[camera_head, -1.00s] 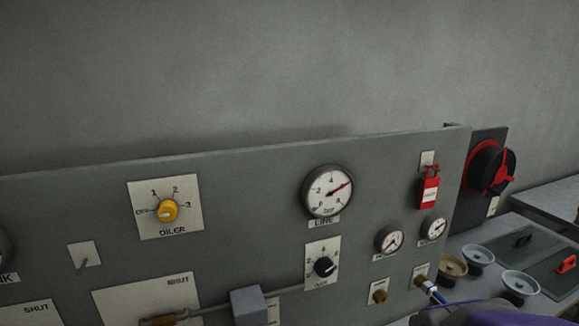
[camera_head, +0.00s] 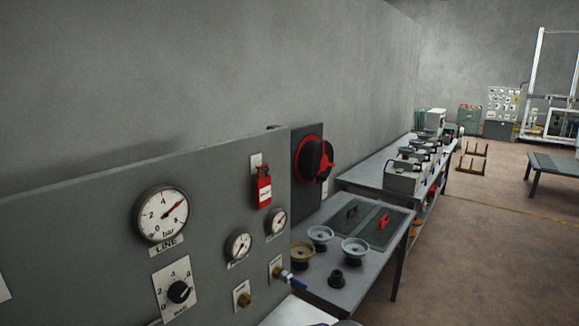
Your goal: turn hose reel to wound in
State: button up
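A round red and black device (camera_head: 308,158), which looks like the hose reel, is mounted on a dark upright board (camera_head: 300,196) just past the right end of the grey gauge panel. It has a red disc at the back, a black drum in front and a red crank-like piece on its face. I see it from the side, so its turned position cannot be read. My gripper is not in view. Only a pale, cut-off shape shows at the bottom edge, and I cannot tell what it is.
The grey panel (camera_head: 90,230) carries gauges, a knob (camera_head: 179,291), a red padlock tag (camera_head: 264,186) and a blue-ended hose fitting (camera_head: 290,279). A bench (camera_head: 320,292) with bowls stands below the device. Further benches line the wall. Open brown floor (camera_head: 480,240) lies to the right.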

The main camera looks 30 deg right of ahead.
aim_at(314, 160)
jog(key=i+l, duration=0.15)
jog(key=l, duration=0.4)
jog(key=i+l, duration=0.1)
jog(key=l, duration=0.45)
jog(key=i+l, duration=0.15)
jog(key=l, duration=0.4)
jog(key=i+l, duration=0.15)
jog(key=l, duration=0.35)
jog(key=i+l, duration=0.1)
jog(key=l, duration=0.45)
jog(key=i+l, duration=0.15)
jog(key=l, duration=0.4)
jog(key=i+l, duration=0.15)
jog(key=l, duration=0.4)
jog(key=i+l, duration=0.15)
jog(key=l, duration=0.4)
jog(key=u, duration=0.05)
